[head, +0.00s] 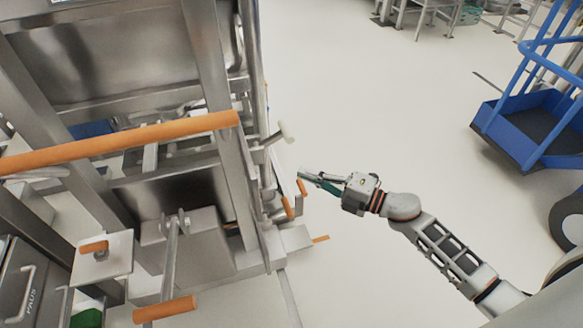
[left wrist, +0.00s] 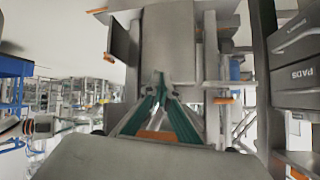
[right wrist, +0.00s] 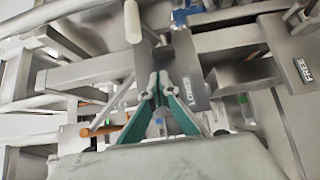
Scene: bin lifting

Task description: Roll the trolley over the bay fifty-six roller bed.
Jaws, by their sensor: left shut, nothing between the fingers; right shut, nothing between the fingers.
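A blue trolley-like cart (head: 520,128) with tube rails stands at the right edge of the head view; I cannot tell whether it is the task's trolley. No roller bed or bay number is readable. A large steel frame (head: 205,60) with orange handles fills the left. My right gripper (head: 308,172) is shut and empty, just right of the frame's lower side. In the right wrist view its green fingers (right wrist: 160,80) meet before steel parts. My left gripper (left wrist: 160,80) shows only in the left wrist view, shut and empty, before a steel upright and an orange piece.
A long orange bar (head: 120,143) crosses the steel frame. Short orange handles (head: 165,309) and a round-ended lever (head: 286,132) stick out from it. A dark drawer unit marked PADS (head: 28,285) stands at lower left.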

